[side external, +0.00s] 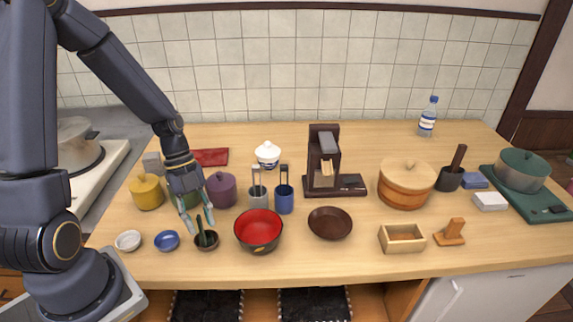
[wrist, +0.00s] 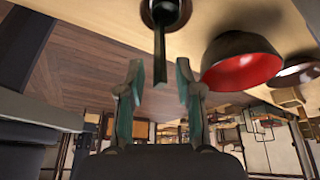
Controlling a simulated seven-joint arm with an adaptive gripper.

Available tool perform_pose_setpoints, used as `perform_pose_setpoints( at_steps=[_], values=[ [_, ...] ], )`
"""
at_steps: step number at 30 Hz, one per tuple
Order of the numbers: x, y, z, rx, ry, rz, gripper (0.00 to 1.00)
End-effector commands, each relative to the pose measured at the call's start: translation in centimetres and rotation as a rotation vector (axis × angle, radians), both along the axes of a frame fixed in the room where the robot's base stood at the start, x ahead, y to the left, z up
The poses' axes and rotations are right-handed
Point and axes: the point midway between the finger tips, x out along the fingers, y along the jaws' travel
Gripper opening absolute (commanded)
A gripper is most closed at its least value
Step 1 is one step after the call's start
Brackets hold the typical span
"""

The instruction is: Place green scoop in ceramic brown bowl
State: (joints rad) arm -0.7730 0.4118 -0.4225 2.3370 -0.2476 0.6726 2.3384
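The green scoop (side external: 200,227) looks dark and stands with its lower end in a small dark brown bowl (side external: 207,243) near the table's front edge. Its handle leans up and slightly left. The bowl also shows at the top of the wrist view (wrist: 150,18), with the dark scoop (wrist: 159,48) reaching out of it. My gripper (side external: 198,226) is above the bowl, pointing down. In the wrist view its fingers (wrist: 160,80) are apart, with the scoop's handle end between their tips and a gap on both sides. A wider dark brown bowl (side external: 330,223) lies further right, empty.
A red-lined black bowl (side external: 258,230) stands just right of the small bowl. Blue (side external: 167,241) and white (side external: 128,240) dishes are to its left. A wooden box (side external: 402,238) is further right.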

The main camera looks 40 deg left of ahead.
Motion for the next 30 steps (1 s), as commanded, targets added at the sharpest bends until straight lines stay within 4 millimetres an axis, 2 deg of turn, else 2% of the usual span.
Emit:
perform_pose_setpoints(
  at_steps=[5, 8, 21, 26, 30],
  values=[
    [0.0, 0.0, 0.2, 0.001, -0.001, 0.000, 0.34],
    [0.2, 0.5, 1.2, 0.003, -0.004, 0.001, 0.34],
    [1.1, 3.8, 9.7, 0.003, -0.004, 0.001, 0.34],
    [1.1, 4.3, 11.2, 0.005, 0.000, 0.005, 0.34],
    [0.8, 3.7, 12.3, 0.079, 0.027, 0.103, 0.34]
  ],
)
